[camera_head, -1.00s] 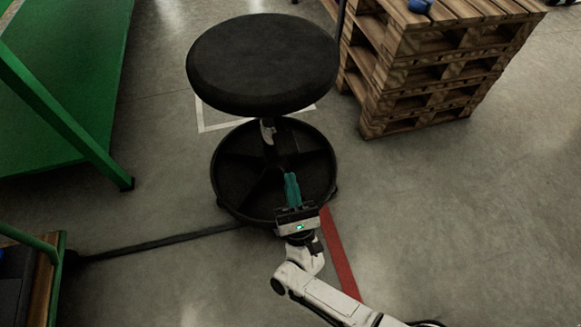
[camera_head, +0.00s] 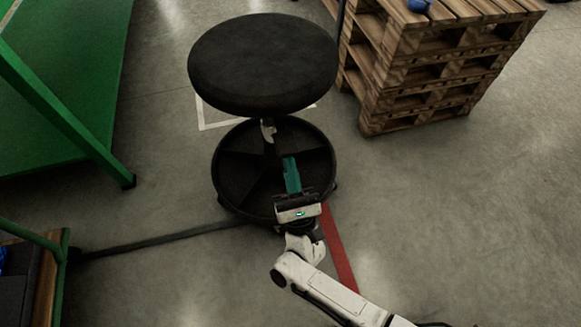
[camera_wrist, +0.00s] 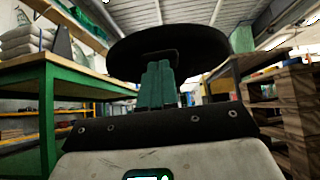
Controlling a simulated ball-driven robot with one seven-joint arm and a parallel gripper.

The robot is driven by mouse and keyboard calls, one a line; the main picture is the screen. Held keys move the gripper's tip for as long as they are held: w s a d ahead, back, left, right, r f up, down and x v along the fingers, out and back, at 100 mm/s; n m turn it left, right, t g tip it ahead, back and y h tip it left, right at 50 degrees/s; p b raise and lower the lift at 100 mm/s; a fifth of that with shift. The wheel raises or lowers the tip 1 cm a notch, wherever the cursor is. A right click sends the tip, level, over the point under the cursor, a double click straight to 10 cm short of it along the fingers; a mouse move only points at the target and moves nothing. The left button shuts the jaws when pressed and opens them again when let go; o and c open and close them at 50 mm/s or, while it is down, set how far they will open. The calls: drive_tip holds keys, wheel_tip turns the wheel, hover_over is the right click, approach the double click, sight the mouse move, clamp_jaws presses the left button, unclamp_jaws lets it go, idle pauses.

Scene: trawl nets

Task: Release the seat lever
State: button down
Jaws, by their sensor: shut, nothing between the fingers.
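The stool has a round black seat (camera_head: 262,60) on a column above a round black base (camera_head: 240,172). A small pale piece (camera_head: 268,130) shows just under the seat's front edge; I cannot tell whether it is the lever. In the wrist view, a dark loop-like part, perhaps the seat lever (camera_wrist: 172,52), shows under the seat (camera_wrist: 215,45), just behind my fingertips. My gripper (camera_head: 290,162) has green fingers, shut and empty, pointing at the stool from the front. The fingers (camera_wrist: 158,68) appear below the seat; contact with the lever cannot be told.
Stacked wooden pallets (camera_head: 430,75) stand to the right of the stool. A green platform frame (camera_head: 70,120) is on the left, and a wood-topped bench (camera_head: 45,280) at lower left. A red floor stripe (camera_head: 337,250) runs beside my arm.

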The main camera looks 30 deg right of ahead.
drive_tip(key=shift+s+a+r+g+p, duration=0.15)
drive_tip(key=shift+r+g+p, duration=0.35)
drive_tip(key=shift+r+p, duration=0.7)
drive_tip(key=shift+f, duration=0.25)
drive_tip(key=w+d+f+b+v, duration=0.1)
drive_tip(key=b+v, duration=0.4)
drive_tip(key=v, duration=0.8)
drive_tip(key=shift+w+f+b, duration=0.3)
drive_tip(key=shift+w+f, duration=0.2)
drive_tip(key=shift+f, duration=0.1)
